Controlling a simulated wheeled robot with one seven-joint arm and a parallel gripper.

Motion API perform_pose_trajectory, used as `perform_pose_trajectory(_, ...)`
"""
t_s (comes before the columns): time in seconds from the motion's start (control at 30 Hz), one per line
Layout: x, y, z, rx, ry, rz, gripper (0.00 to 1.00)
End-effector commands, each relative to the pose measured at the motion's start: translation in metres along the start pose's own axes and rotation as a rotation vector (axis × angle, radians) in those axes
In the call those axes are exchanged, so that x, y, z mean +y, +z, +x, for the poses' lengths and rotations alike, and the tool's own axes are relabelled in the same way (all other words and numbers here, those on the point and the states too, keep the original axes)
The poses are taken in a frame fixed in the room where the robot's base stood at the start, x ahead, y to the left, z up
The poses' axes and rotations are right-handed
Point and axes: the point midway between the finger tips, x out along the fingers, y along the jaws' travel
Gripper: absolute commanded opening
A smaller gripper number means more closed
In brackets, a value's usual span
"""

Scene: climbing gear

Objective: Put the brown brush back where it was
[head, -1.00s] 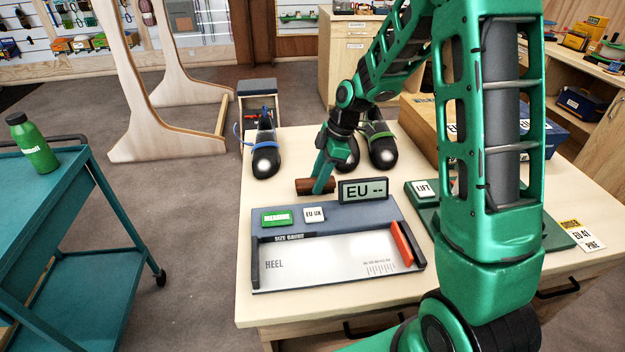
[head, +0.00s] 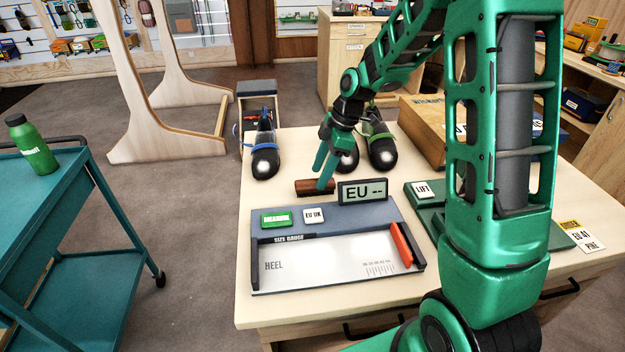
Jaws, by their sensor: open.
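The brown brush (head: 312,187) lies on the wooden table (head: 262,205), just behind the size gauge (head: 335,222) and left of its EU display. My gripper (head: 322,175) is open, with its green fingers spread just above and behind the brush. One fingertip overlaps the brush's right part in the picture. I cannot tell whether it touches. The brush's underside is hidden.
Climbing shoes, one with a blue strap (head: 264,160) and one with a green strap (head: 383,152), stand behind the brush. A green LIFT device (head: 425,205) and a cardboard box (head: 425,130) are to the right. The table's left strip is clear.

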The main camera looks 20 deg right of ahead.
Motion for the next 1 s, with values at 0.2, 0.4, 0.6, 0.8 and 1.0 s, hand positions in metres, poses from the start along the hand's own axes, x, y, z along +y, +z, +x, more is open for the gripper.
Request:
perform_pose_trajectory(0.2,0.001,0.0,-0.046,0.0,0.005,0.0,0.51)
perform_pose_trajectory(0.4,0.001,0.0,-0.076,0.0,0.002,0.0,0.51)
perform_pose_trajectory(0.6,0.0,0.0,-0.088,0.0,0.0,0.0,0.51)
perform_pose_trajectory(0.8,-0.002,0.002,-0.091,-0.003,0.002,0.014,0.51)
perform_pose_trajectory(1.0,-0.035,0.031,-0.116,-0.06,0.035,0.275,0.51)
